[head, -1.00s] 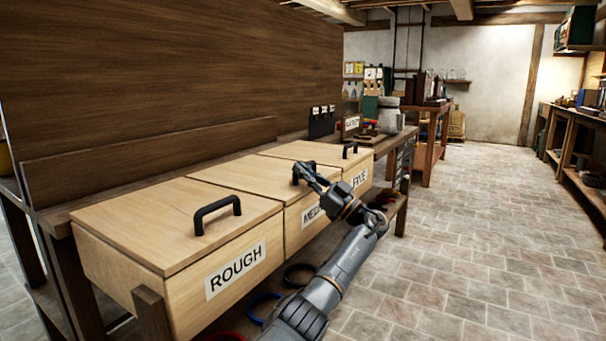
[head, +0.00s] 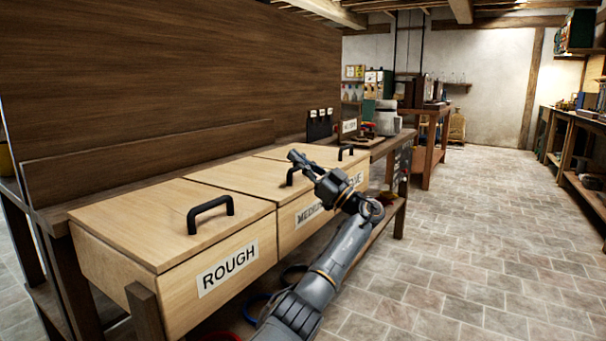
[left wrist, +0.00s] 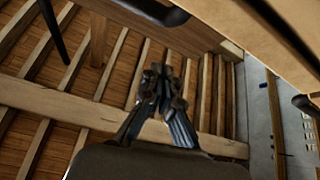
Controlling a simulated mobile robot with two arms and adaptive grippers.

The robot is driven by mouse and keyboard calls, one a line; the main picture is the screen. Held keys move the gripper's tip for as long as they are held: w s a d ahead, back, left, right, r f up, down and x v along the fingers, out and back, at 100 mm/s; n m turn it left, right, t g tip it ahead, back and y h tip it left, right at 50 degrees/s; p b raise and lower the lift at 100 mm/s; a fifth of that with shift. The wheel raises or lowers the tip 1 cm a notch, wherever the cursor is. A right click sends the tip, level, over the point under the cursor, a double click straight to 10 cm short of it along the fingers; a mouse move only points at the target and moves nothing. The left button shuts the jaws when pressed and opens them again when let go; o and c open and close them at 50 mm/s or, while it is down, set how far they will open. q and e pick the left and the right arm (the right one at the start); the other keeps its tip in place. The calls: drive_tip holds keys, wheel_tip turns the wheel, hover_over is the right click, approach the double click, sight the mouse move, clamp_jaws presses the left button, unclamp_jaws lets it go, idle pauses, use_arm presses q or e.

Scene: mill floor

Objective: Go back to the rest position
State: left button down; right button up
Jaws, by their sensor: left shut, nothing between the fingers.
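My left gripper (head: 296,157) is shut and empty. In the head view it is raised over the middle bin, its fingers pointing up and left, with the wrist hiding part of the bins behind. Its closed fingers also show in the left wrist view (left wrist: 158,82), against slatted wood. The forearm comes up from the bottom of the head view, in front of the bins. My right gripper is not in view.
The ROUGH bin (head: 190,290), the MEDIUM bin (head: 290,238) and a third, partly hidden bin stand in a row with lids down and black handles (head: 210,212) on top. A bench with tools (head: 385,137) lies beyond. The stone floor (head: 470,250) at right is clear.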

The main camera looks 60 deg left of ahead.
use_arm(q)
drive_tip(key=v, duration=1)
drive_tip(key=shift+p, duration=0.4)
drive_tip(key=shift+w, duration=0.25)
